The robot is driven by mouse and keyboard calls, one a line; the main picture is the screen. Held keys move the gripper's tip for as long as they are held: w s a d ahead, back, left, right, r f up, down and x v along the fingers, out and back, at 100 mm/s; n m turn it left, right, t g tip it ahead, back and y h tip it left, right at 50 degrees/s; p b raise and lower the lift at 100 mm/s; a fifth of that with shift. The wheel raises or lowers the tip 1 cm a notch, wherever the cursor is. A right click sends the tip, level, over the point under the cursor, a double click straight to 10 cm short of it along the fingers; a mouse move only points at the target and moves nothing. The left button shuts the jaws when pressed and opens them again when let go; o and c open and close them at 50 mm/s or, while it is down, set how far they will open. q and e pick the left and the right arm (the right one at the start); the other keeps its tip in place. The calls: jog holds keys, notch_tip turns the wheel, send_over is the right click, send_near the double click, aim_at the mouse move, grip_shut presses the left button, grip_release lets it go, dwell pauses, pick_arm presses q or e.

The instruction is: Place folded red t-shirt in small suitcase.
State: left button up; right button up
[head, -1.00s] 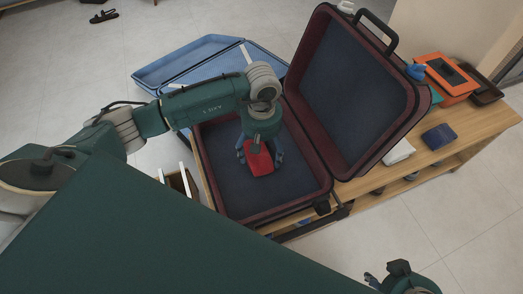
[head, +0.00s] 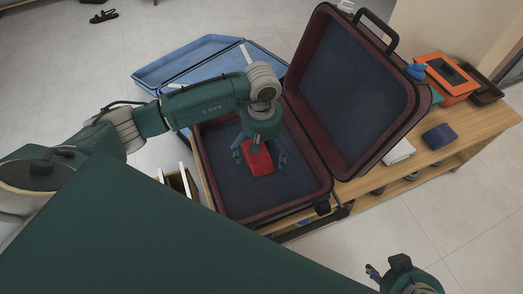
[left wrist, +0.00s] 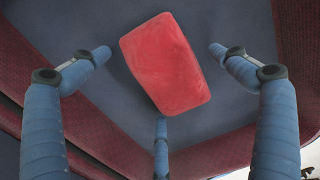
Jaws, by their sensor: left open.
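The folded red t-shirt (head: 258,163) is a small red block inside the small suitcase (head: 232,192), over the dark blue lining of its bottom half. The suitcase stands open on the wooden bench, with its lid tilted back to the right. My left gripper (head: 260,157) is directly above the shirt, with its fingers spread. In the left wrist view the shirt (left wrist: 166,64) lies tilted between the open fingers (left wrist: 160,75), with visible gaps on both sides. It appears to rest on the lining. My right gripper (head: 376,275) shows only partly at the bottom right, away from the suitcase.
On the wooden bench (head: 440,160) to the right are a dark blue folded item (head: 438,136), a white cloth (head: 398,152) and an orange frame-like item (head: 432,65). The suitcase lid (head: 350,95) rises beside my left arm.

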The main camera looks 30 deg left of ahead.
aim_at(262, 150)
pick_arm(q)
jog(key=shift+r, duration=0.15)
notch_tip(262, 150, up, 2)
jog(key=shift+w+p, duration=0.1)
jog(key=shift+p, duration=0.25)
notch_tip(262, 150, up, 8)
jog(key=shift+r+p, duration=0.25)
jog(key=shift+p, duration=0.5)
jog(key=shift+r, duration=0.7)
pick_arm(e)
jog(key=shift+s+d+r+g, duration=0.15)
jog(key=shift+s+r+g, duration=0.15)
jog(key=shift+s, duration=0.35)
jog(key=shift+s+d+r+g, duration=0.15)
jog(key=shift+s+r+g, duration=0.1)
jog(key=shift+s, duration=0.35)
pick_arm(q)
jog(key=shift+s, duration=0.2)
